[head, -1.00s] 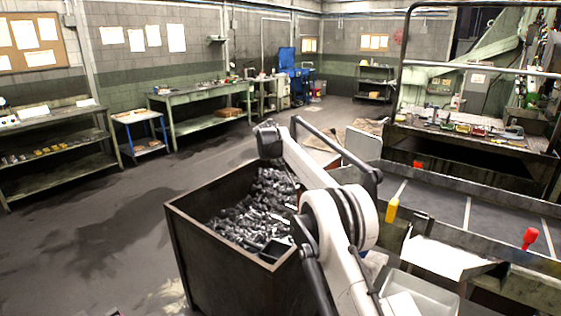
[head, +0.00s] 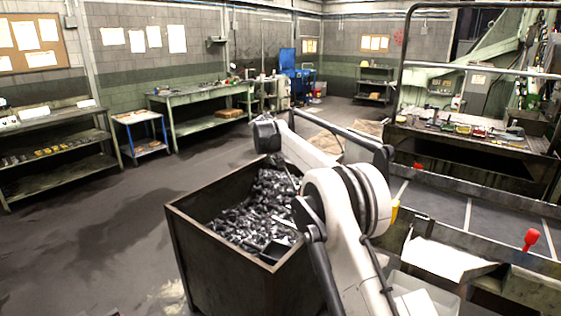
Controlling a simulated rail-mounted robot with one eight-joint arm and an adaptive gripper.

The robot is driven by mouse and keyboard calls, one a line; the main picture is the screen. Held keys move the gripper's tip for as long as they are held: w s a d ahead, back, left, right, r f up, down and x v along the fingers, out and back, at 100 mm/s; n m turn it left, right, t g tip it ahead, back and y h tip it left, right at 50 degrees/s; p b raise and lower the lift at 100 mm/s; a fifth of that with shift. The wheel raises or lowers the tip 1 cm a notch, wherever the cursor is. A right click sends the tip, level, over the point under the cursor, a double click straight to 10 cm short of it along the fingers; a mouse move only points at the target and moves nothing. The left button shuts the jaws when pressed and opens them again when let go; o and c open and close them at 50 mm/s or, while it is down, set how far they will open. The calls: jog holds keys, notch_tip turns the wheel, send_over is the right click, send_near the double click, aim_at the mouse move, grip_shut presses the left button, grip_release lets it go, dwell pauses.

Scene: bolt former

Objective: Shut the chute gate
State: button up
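The yellow handle (head: 396,210) stands at the near left of a dark conveyor-like bed, partly hidden by my arm. A red handle (head: 530,238) stands on the near rail to the right, and another red piece (head: 418,166) shows at the far left of the bed. A pale sloping metal chute (head: 445,258) juts from the near side. I cannot tell which part is its gate, or how it stands. My arm reaches up and bends back toward the bed. My gripper is not visible; the arm may hide it.
A dark bin (head: 225,245) full of metal parts stands left of my arm. A pale tray (head: 425,290) sits under the chute, partly covered by my arm. A metal guard rail (head: 480,68) rises behind the bed. The floor at left is open.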

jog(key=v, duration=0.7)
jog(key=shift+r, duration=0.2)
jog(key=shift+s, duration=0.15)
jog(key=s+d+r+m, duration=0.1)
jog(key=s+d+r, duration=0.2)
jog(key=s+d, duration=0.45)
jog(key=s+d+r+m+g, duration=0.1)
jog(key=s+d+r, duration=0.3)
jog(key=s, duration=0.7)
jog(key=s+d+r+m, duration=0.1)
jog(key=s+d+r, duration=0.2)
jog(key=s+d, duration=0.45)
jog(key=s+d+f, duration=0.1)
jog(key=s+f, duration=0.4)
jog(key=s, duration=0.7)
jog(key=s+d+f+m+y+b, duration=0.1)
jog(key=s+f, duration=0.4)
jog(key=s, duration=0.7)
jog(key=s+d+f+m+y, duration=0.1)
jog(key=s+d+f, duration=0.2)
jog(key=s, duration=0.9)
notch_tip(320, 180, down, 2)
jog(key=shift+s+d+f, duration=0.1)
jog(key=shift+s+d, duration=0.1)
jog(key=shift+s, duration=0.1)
